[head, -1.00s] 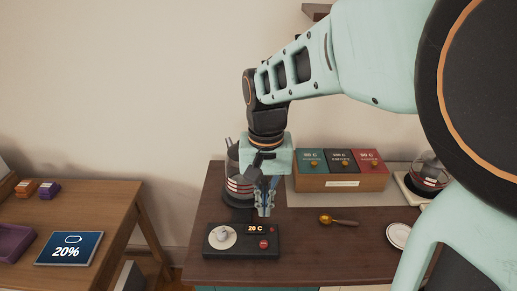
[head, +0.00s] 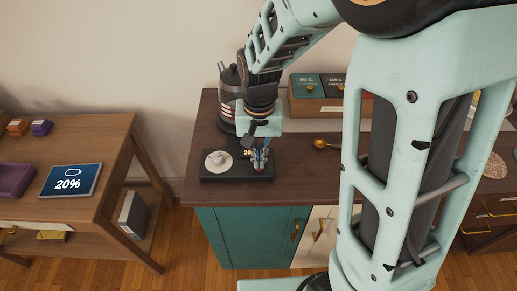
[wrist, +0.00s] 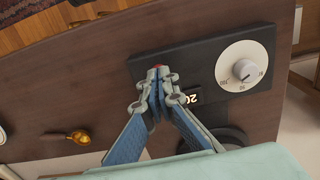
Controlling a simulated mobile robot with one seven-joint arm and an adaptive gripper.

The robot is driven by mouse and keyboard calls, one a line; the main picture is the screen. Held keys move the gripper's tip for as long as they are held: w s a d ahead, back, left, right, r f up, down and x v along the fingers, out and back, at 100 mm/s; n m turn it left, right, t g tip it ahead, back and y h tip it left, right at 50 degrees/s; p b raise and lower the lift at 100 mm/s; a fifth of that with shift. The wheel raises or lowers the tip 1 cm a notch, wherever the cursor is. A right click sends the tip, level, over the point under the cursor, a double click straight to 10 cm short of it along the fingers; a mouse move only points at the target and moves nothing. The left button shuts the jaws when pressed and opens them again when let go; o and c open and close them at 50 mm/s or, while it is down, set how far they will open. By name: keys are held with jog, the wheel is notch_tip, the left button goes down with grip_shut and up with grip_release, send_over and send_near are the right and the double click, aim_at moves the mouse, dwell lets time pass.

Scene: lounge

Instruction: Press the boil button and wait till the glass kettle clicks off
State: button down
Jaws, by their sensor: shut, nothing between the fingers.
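The black control panel (head: 228,178) lies at the front of the dark counter, with a white dial (head: 218,161) on its left. Its display is partly hidden; in the wrist view the lit digits (wrist: 187,98) show beside my fingers. The glass kettle (head: 228,104) stands behind the panel, partly hidden by my arm. My gripper (head: 261,164) points down over the panel's right side, shut and empty. In the wrist view a bit of the red button (wrist: 158,66) shows right at my fingertips (wrist: 156,77). I cannot tell whether they touch it.
A box with coloured temperature labels (head: 308,106) stands at the back. A brass spoon (head: 322,143) lies right of the panel. My arm covers much of the counter's right.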

jog(key=shift+f+b, duration=0.6)
jog(key=shift+f, duration=0.2)
jog(key=shift+s+f, duration=0.15)
jog(key=shift+r+p, duration=0.55)
jog(key=shift+r, duration=0.05)
notch_tip(320, 180, up, 13)
jog(key=p, duration=0.2)
jog(key=shift+w+r+p, duration=0.2)
jog(key=shift+p, duration=0.1)
